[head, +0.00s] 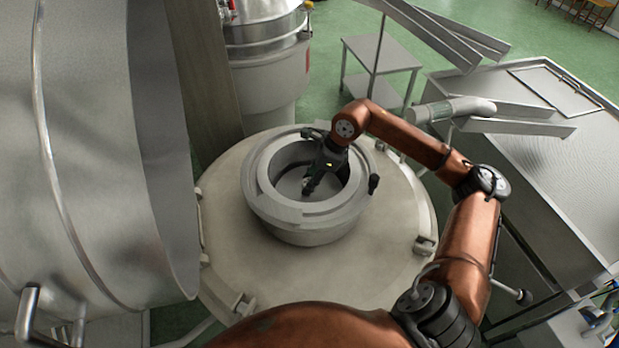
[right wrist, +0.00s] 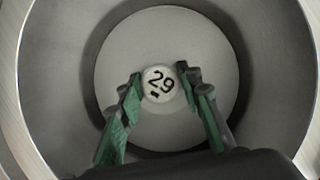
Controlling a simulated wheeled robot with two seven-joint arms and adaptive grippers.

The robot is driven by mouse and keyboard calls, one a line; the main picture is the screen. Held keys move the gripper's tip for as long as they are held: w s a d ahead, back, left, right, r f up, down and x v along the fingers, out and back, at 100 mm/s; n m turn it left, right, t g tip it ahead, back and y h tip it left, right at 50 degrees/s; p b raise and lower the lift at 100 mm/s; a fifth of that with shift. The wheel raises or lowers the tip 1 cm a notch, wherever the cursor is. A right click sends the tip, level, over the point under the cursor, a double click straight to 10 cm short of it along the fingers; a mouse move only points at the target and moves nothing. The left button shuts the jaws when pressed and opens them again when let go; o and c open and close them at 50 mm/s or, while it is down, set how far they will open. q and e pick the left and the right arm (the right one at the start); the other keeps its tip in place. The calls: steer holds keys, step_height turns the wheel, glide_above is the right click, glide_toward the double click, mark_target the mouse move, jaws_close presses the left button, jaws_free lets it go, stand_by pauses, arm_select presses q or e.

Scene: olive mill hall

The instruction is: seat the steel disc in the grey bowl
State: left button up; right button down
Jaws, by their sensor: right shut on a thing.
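The grey bowl (head: 262,190) is a thick-rimmed round vessel on top of a pale round lid. The steel disc (right wrist: 165,40) is a flat grey round plate inside the bowl, with a white round knob (right wrist: 159,84) marked 29 at its middle. My right gripper (head: 308,187) reaches down into the bowl from above. In the right wrist view its green-padded fingers (right wrist: 160,92) are shut on the knob from both sides. A dark ring shows between the disc and the bowl wall. I cannot tell whether the disc touches the bowl floor. My left gripper is not in view.
The pale lid (head: 400,232) has clamps along its edge. A large steel drum (head: 85,150) fills the left side. A steel vessel (head: 270,60) stands behind. A steel table (head: 550,150) with chutes lies to the right. A black knob (head: 374,183) sticks out on the bowl's right side.

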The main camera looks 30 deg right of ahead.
steer(key=shift+f+b, duration=0.5)
steer(key=shift+f, duration=0.15)
stand_by(0.6)
steer(key=c, duration=1.3)
jaws_free()
steer(key=shift+f, duration=0.1)
steer(key=v, duration=1.2)
